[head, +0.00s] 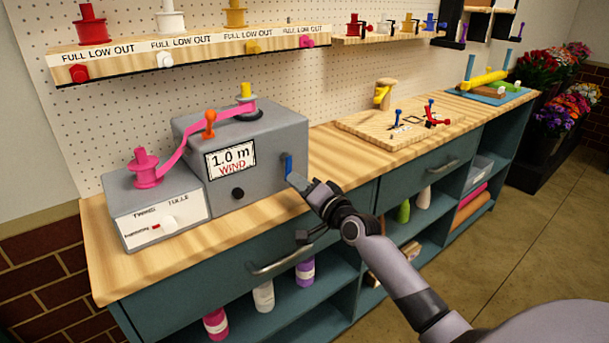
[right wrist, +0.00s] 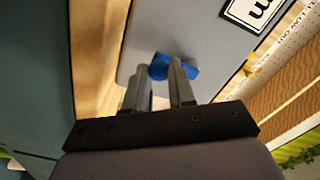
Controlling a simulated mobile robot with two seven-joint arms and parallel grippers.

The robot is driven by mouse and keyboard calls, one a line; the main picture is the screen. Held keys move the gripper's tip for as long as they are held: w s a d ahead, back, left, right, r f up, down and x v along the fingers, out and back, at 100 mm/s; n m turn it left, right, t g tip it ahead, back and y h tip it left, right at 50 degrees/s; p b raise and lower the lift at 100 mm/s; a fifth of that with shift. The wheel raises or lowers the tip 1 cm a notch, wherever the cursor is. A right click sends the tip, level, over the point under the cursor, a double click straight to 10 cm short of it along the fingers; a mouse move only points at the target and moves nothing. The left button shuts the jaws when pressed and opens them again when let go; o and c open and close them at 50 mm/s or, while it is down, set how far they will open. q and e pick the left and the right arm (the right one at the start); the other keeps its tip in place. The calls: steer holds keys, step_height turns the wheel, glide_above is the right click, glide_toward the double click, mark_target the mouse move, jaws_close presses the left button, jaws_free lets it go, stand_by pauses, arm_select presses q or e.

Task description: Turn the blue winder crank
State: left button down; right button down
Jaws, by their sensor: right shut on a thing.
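The blue winder crank (head: 289,166) is on the right side of the grey winder box (head: 268,140), which carries a "1.0 m WIND" label. My right gripper (head: 291,178) reaches it from the front right and is shut on the crank's lower part. In the right wrist view, the blue crank (right wrist: 158,71) sits between and just beyond the two fingers of the right gripper (right wrist: 163,66), against the grey box face. The fingers hide part of it. My left gripper is not in view.
A pink ribbon (head: 180,152) runs from a pink spool (head: 146,168) on a lower grey box up to a spool post on the winder. A spool shelf (head: 190,50) hangs above. Drawer handles (head: 279,262) stick out below the wooden worktop (head: 330,150).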

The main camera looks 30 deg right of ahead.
steer(key=shift+a+r+m+p, duration=0.1)
steer(key=shift+a+m+p, duration=0.35)
steer(key=shift+m, duration=0.55)
steer(key=shift+a+r+m+p, duration=0.1)
steer(key=shift+a+m+p, duration=0.3)
steer(key=shift+m, duration=0.6)
steer(key=c, duration=0.9)
jaws_free()
steer(key=shift+c, duration=0.2)
steer(key=shift+s, duration=0.15)
steer(key=s, duration=0.7)
steer(key=shift+d, duration=0.35)
steer(key=shift+f, duration=0.1)
